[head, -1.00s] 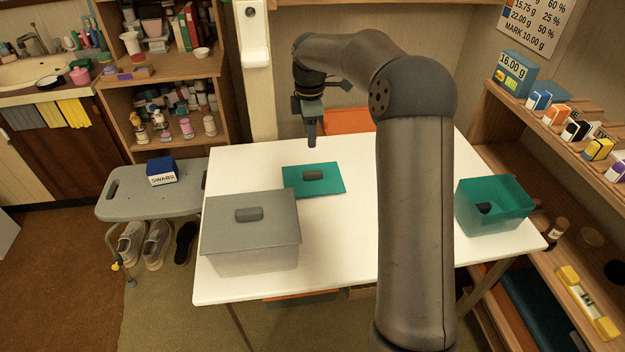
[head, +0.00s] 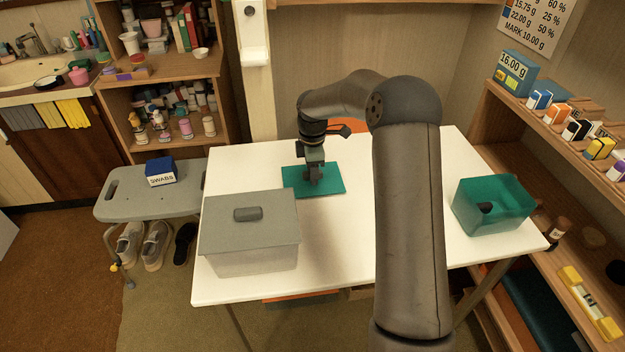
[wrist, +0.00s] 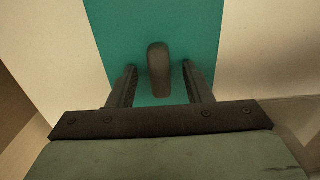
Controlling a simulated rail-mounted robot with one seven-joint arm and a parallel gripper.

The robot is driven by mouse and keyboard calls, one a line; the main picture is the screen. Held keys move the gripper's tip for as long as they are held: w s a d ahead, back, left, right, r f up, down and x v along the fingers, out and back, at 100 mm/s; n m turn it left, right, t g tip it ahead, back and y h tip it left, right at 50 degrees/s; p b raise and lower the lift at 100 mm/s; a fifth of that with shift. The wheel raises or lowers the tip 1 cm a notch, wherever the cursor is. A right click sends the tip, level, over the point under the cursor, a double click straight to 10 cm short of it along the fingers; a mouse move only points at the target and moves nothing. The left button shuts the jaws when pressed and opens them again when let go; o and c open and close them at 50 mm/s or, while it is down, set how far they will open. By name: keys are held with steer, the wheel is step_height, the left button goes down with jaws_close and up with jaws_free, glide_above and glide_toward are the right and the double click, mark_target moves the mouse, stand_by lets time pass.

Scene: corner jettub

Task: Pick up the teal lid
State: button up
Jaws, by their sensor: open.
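The teal lid (head: 328,186) lies flat on the white table, left of my arm. Its dark grey handle is mostly hidden behind my gripper in the head view. In the wrist view the teal lid (wrist: 118,28) fills the middle, and its handle (wrist: 158,70) stands between the two fingers. My gripper (head: 313,180) points down at the lid. In the wrist view my gripper (wrist: 158,82) is open, with one finger on each side of the handle and a visible gap to both.
A grey lidded box (head: 250,245) stands in front and left of the lid on the white table (head: 330,265). An open teal box (head: 493,212) with a dark item inside stands at the right. A shelf unit (head: 560,235) borders the table's right side.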

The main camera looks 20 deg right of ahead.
steer(key=shift+f, duration=0.2)
jaws_close()
